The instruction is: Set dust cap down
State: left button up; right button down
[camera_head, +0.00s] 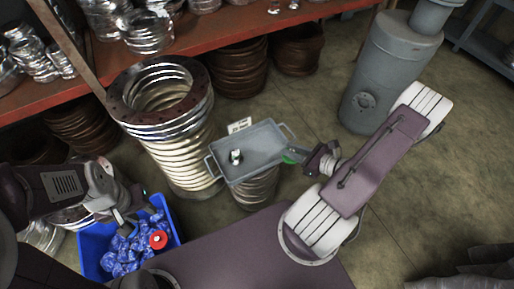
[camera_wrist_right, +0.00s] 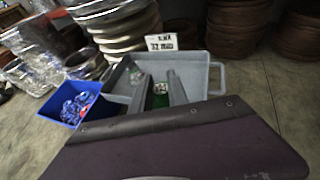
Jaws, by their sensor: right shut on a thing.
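My right gripper (camera_head: 292,157) is at the right edge of a grey tray (camera_head: 262,164). It is shut on a small green piece, which I take to be the dust cap (camera_head: 289,160). In the right wrist view the green dust cap (camera_wrist_right: 160,99) shows between the two fingers, with a pale round part on it, in front of the tray's inside. I cannot tell whether it touches the tray. A small white and dark fitting (camera_head: 236,157) stands in the tray's left part. My left gripper (camera_head: 133,214) looks open and empty above a blue bin (camera_head: 95,246).
The bin holds several blue wrapped pieces (camera_head: 124,250) and a red round piece (camera_head: 158,240). A small white sign (camera_head: 239,125) stands behind the tray. A tall ringed metal bellows (camera_head: 170,135) stands left of the tray. A grey cylinder (camera_head: 385,75) stands at the back right.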

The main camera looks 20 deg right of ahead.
jog(key=b, duration=0.4)
send_over(269, 151)
notch_tip(269, 151, down, 7)
jog(key=shift+w+d+r, duration=0.1)
jog(key=shift+d, duration=0.05)
jog(key=shift+f+b, duration=1.35)
jog(key=shift+f, duration=0.9)
jog(key=c, duration=1.3)
grip_release()
jog(key=shift+r, duration=0.1)
